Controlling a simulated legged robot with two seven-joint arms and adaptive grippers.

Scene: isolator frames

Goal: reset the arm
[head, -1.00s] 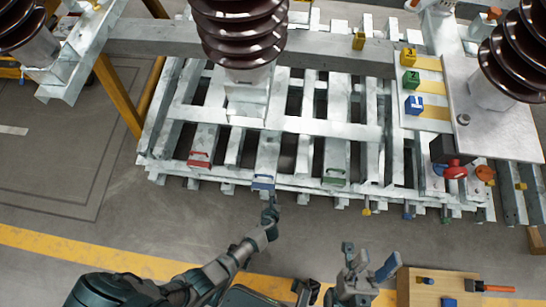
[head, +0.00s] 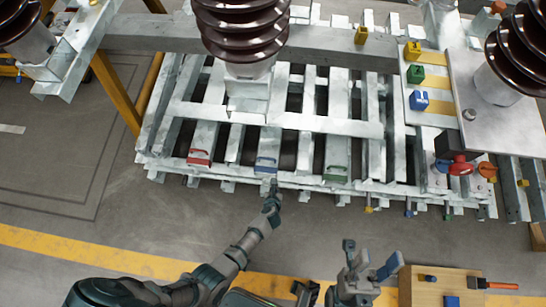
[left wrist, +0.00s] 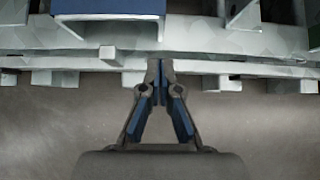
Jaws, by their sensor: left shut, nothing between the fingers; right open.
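The blue block sits on a bar of the frame between a red handled block (head: 200,157) and a green one (head: 336,174). My right gripper (head: 368,258) is open and empty at the lower right, over the floor in front of the frame.
The slatted metal frame (head: 290,122) carries large brown insulators (head: 240,30). Yellow, green and blue small blocks (head: 418,100) stand on its right side, near a red knob (head: 460,167). A wooden box (head: 405,287) with tools is at lower right. Floor at left is clear.

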